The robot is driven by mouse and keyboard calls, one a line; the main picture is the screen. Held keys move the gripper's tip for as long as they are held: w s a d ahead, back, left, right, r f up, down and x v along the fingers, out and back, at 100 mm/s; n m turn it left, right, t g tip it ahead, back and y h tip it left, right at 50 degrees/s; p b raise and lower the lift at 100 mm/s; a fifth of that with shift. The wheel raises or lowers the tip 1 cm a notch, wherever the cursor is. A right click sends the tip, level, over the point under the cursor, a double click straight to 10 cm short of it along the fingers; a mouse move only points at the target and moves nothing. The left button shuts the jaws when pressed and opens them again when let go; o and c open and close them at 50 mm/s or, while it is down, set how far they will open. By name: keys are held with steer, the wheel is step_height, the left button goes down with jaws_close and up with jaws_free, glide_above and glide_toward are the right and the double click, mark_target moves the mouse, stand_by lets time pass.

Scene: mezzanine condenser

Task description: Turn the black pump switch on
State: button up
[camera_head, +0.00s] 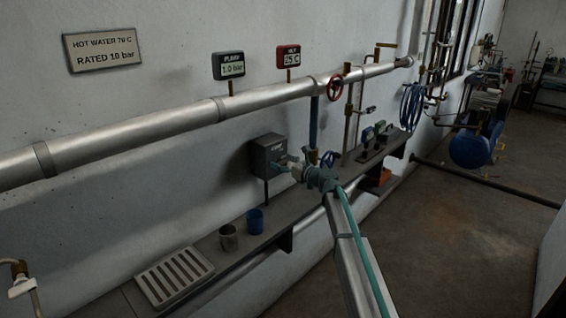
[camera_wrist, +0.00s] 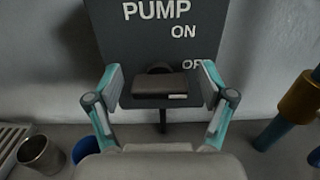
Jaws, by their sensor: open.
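The dark grey pump box (camera_head: 267,157) stands on a post above the shelf by the wall. In the wrist view the pump box (camera_wrist: 165,40) shows the words PUMP, ON and, partly hidden, a second label that begins OF. The black switch handle (camera_wrist: 160,86) sticks out from the lower front of the box, with a small pale mark at its right end. My gripper (camera_wrist: 160,90) is open, with one finger on each side of the handle and a visible gap on both sides. In the head view my gripper (camera_head: 284,165) is right in front of the box.
A metal cup (camera_head: 229,237), a blue cup (camera_head: 255,221) and a slatted rack (camera_head: 174,276) are on the shelf at left. A pipe with a red valve wheel (camera_head: 335,88) runs above.

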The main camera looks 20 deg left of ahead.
steer(key=shift+c, duration=0.3)
steer(key=c, duration=1.1)
